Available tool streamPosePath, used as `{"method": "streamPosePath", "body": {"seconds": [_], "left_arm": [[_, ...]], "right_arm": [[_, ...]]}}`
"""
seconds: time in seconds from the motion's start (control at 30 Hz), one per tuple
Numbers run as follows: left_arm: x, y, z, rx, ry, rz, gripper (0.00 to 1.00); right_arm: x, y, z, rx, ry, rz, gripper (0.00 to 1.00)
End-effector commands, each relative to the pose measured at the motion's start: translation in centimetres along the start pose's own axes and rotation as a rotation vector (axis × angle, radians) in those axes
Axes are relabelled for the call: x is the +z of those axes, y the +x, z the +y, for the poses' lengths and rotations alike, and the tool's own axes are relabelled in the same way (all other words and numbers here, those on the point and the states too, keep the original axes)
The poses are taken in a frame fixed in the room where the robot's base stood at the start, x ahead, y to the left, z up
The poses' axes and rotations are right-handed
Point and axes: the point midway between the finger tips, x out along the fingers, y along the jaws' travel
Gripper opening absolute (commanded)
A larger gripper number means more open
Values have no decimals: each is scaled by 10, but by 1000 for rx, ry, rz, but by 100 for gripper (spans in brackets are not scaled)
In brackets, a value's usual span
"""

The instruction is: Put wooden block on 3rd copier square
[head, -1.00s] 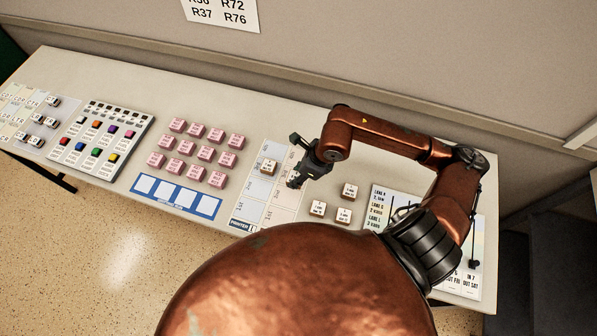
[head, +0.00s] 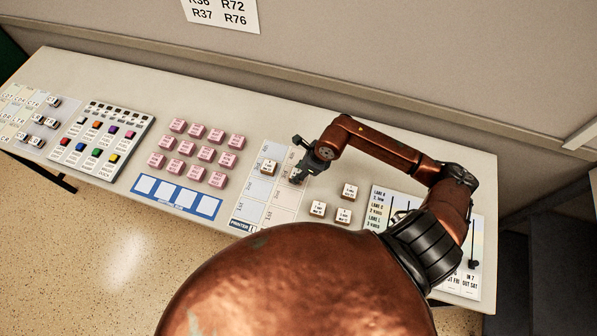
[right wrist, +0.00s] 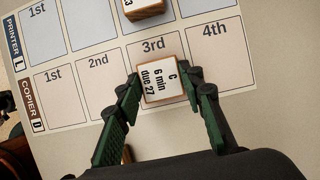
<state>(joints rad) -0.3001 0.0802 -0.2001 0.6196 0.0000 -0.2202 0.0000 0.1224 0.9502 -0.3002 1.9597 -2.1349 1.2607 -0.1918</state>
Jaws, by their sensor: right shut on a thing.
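The wooden block (right wrist: 159,80), white-topped and labelled "C 6 min due 27", sits between the fingers of my right gripper (right wrist: 165,82), which is shut on it. In the right wrist view it is over the lower part of the 3rd copier square (right wrist: 150,47); the "3rd" label shows above it. Whether it touches the sheet is unclear. In the head view my right gripper (head: 297,174) is over the printer/copier sheet (head: 252,211), and the fingers mostly hide the block. My left gripper is not in view.
Another wooden block (head: 268,167) sits on the printer row beside it. Several wooden blocks (head: 343,215) stand right of the sheet. Pink blocks (head: 207,153) and a blue-framed strip (head: 176,196) lie to the left. The 1st, 2nd and 4th copier squares (right wrist: 214,54) are bare.

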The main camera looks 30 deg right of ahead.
Motion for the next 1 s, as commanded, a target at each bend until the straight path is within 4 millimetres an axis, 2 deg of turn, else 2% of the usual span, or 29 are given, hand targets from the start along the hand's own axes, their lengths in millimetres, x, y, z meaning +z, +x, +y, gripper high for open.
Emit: {"method": "streamPosePath", "body": {"seconds": [0.13, 0.17, 0.4, 0.77, 0.87, 1.0], "left_arm": [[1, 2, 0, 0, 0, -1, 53], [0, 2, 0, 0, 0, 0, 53], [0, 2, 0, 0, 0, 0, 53], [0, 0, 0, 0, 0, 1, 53], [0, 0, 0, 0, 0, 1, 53], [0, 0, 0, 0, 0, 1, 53]], "right_arm": [[-1, 2, 0, 0, 0, 0, 12], [-1, 2, 0, 0, 0, 0, 37], [0, 1, 0, 0, 0, 0, 53], [0, -4, 0, -1, 0, 0, 53], [0, -16, -1, -3, -1, 1, 53], [0, -45, -1, -4, -2, 0, 53]]}}
